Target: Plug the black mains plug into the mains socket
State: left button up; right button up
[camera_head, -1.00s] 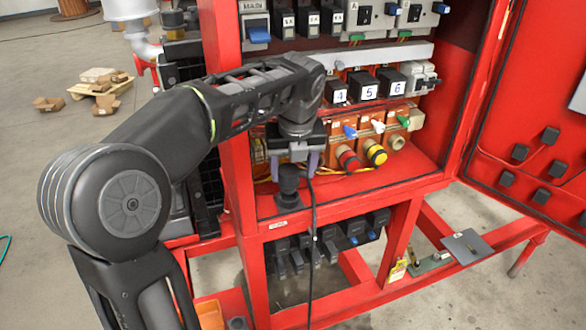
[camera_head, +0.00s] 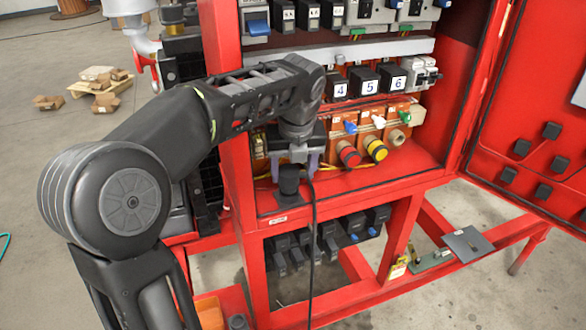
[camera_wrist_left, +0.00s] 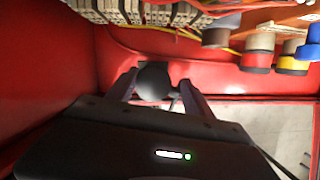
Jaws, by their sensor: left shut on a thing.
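My left gripper (camera_head: 294,170) points down inside the red cabinet. It is shut on the black mains plug (camera_head: 289,181), which stands upright between its fingers. In the left wrist view the round plug (camera_wrist_left: 153,82) sits between both fingers. Its black cable (camera_head: 314,240) hangs down over the cabinet's front edge. A dark block (camera_head: 289,200), probably the mains socket, is on the cabinet floor directly under the plug. The plug overlaps it and seems to touch it; I cannot tell how far in it is. The contact faces are hidden. My right gripper is out of view.
Red (camera_head: 348,154) and yellow (camera_head: 376,150) round connectors stand right of the gripper. Numbered black breakers (camera_head: 363,82) are above. The cabinet's left post (camera_head: 234,170) is close to my forearm. Open cabinet floor (camera_head: 420,170) lies to the right.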

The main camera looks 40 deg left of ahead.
pick_arm(q)
jog(key=shift+f+b, duration=0.55)
jog(key=shift+f, duration=0.4)
jog(key=o, duration=1.6)
jog(key=shift+o, duration=0.2)
jog(key=shift+d+r, duration=0.1)
jog(key=shift+r, duration=0.3)
jog(key=v, duration=0.6)
jog(key=shift+s+d+r+p, duration=0.1)
jog(key=shift+s+r+p, duration=0.1)
jog(key=shift+r+p, duration=0.25)
